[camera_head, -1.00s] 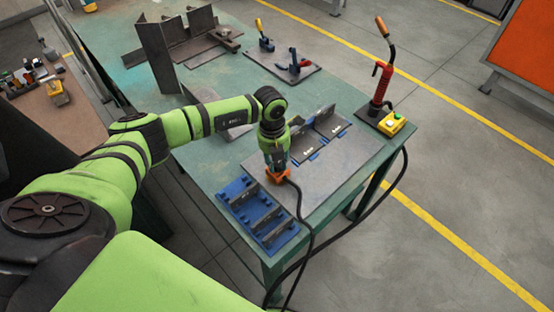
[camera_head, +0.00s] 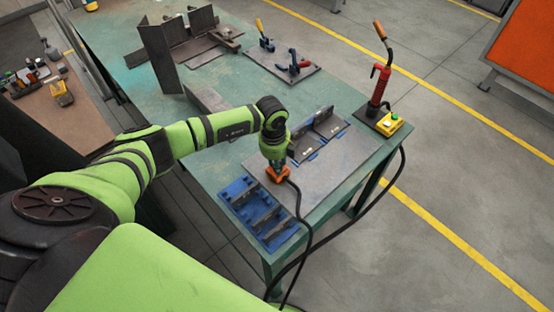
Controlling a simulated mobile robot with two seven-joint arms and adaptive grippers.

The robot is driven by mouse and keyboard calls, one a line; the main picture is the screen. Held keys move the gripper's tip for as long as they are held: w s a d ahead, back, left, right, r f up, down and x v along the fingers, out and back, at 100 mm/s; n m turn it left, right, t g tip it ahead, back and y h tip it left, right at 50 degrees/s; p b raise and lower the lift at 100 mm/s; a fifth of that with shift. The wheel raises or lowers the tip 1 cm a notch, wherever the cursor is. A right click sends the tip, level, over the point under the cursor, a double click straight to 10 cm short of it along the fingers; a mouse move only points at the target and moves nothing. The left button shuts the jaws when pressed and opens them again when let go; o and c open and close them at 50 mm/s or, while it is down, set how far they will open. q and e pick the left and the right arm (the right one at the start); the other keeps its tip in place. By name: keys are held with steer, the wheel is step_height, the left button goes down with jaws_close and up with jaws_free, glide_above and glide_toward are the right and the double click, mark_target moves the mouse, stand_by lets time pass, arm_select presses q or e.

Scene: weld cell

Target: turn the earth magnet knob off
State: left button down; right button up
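The orange earth magnet (camera_head: 279,174) stands on the grey steel plate on the green table, with a black cable running from it over the table's front edge. My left gripper (camera_head: 275,162) points down right at the top of the magnet. Its fingers are small and partly hidden by my wrist, so I cannot tell whether they are open or shut, or touching the magnet. The knob cannot be made out apart from the magnet and the gripper. My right gripper is not in view.
A welding torch (camera_head: 379,85) and a yellow switch box (camera_head: 389,124) are at the right corner. Toggle clamps (camera_head: 293,66) sit further back.

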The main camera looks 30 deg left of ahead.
arm_select(q)
steer(key=shift+s+d+f+n+p, duration=0.1)
steer(key=shift+n+p, duration=0.35)
steer(key=shift+n, duration=1.25)
steer(key=c, duration=1)
jaws_free()
steer(key=r, duration=1.2)
steer(key=shift+s, duration=0.4)
